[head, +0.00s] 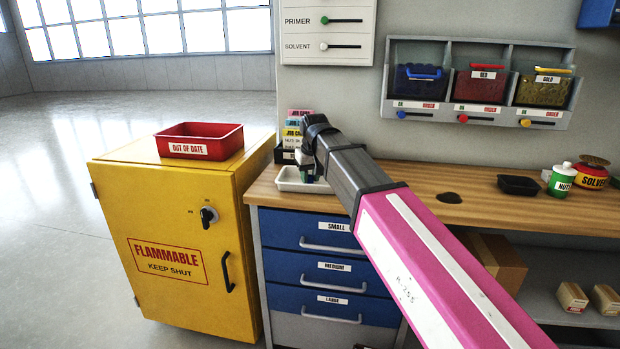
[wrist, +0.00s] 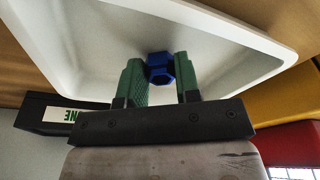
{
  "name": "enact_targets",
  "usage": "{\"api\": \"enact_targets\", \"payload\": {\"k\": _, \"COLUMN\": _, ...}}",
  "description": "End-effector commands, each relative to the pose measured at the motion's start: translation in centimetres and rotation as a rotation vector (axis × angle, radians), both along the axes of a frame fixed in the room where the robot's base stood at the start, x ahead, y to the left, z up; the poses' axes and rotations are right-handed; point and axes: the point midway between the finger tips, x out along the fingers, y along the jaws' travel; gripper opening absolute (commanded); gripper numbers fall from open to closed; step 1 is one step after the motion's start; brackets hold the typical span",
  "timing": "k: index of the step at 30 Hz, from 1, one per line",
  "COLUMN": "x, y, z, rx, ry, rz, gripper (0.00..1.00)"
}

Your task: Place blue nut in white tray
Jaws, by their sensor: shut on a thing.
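A blue nut (wrist: 159,64) is between the two green fingers of my gripper (wrist: 160,78) in the wrist view, and the fingers are shut on it. The white tray (wrist: 250,42) lies around and beyond the nut in that view, its rim on several sides. I cannot tell whether the nut touches the tray floor. In the head view the white tray (head: 287,186) stands at the left end of the wooden bench, with my gripper (head: 309,177) over its right part. The nut is not visible there.
A yellow cabinet (head: 165,225) with a red tray (head: 200,141) stands left of the bench. Labelled boxes (head: 293,130) stand behind the white tray. A black tray (head: 519,186) and green-labelled bottle (head: 562,180) are at the right. The bench (head: 425,205) is mostly clear between.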

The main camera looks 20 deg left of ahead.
Motion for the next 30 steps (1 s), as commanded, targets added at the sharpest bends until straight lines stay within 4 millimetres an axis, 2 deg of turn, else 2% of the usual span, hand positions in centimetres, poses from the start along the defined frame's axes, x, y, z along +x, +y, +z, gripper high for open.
{"api": "enact_targets", "payload": {"k": 12, "x": 0.0, "y": 0.0, "z": -0.8, "rx": 0.0, "ry": 0.0, "rz": 0.0, "gripper": 0.08}}
{"api": "enact_targets", "payload": {"k": 13, "x": 0.0, "y": 0.0, "z": -0.8, "rx": 0.001, "ry": -0.001, "rz": 0.0, "gripper": 0.34}}
{"api": "enact_targets", "payload": {"k": 15, "x": 0.0, "y": 0.0, "z": -0.8, "rx": 0.001, "ry": -0.001, "rz": 0.0, "gripper": 0.56}}
{"api": "enact_targets", "payload": {"k": 25, "x": 0.0, "y": 0.0, "z": -0.6, "rx": 0.001, "ry": -0.001, "rz": 0.0, "gripper": 0.56}}
{"api": "enact_targets", "payload": {"k": 30, "x": -0.1, "y": -0.1, "z": 0.7, "rx": 0.001, "ry": -0.002, "rz": 0.0, "gripper": 0.56}}
